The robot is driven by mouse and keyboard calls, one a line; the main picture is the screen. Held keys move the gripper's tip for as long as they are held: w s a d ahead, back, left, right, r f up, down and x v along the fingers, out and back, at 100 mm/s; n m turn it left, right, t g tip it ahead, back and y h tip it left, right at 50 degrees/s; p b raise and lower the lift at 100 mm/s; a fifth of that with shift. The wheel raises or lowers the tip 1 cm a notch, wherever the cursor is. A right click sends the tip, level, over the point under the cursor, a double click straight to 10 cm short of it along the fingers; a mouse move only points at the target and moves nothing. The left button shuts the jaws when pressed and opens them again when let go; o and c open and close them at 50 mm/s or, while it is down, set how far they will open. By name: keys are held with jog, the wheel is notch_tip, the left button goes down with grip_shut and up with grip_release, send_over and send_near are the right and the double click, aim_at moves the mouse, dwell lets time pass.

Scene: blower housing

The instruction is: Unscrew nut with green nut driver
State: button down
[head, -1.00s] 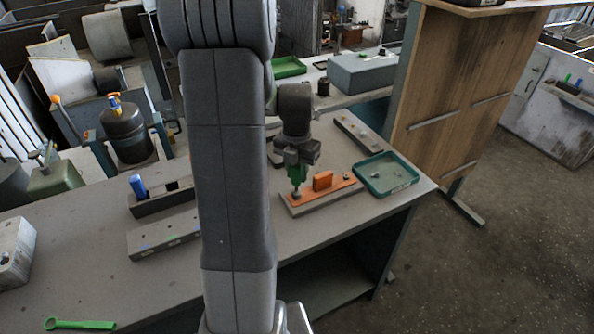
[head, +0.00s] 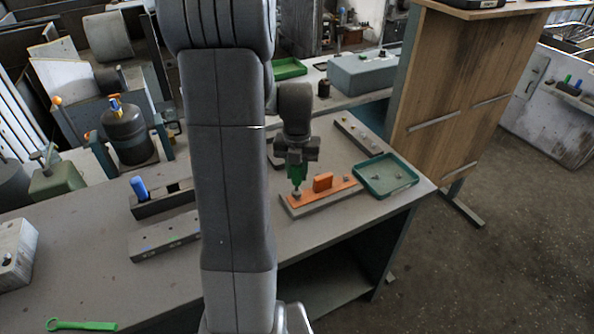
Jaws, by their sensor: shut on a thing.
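My gripper (head: 297,160) is shut on the green nut driver (head: 296,176) and holds it upright, tip down. It is over the left end of the orange plate (head: 340,186), which lies on a grey base on the bench. The driver's tip is at a nut (head: 297,192) there; whether it sits on the nut is too small to tell. The plate has an upright orange block (head: 323,181) in its middle. Another nut (head: 346,178) sits at the plate's right end.
A green tray (head: 388,190) with small nuts lies right of the plate. A rack with a blue driver (head: 139,188) and a grey block (head: 165,236) stand to the left. A green wrench (head: 80,325) lies at the lower left. My arm hides the bench middle.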

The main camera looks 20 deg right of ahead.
jog(key=shift+r+p, duration=2.5)
jog(key=shift+r, duration=1.15)
jog(key=shift+f, duration=0.1)
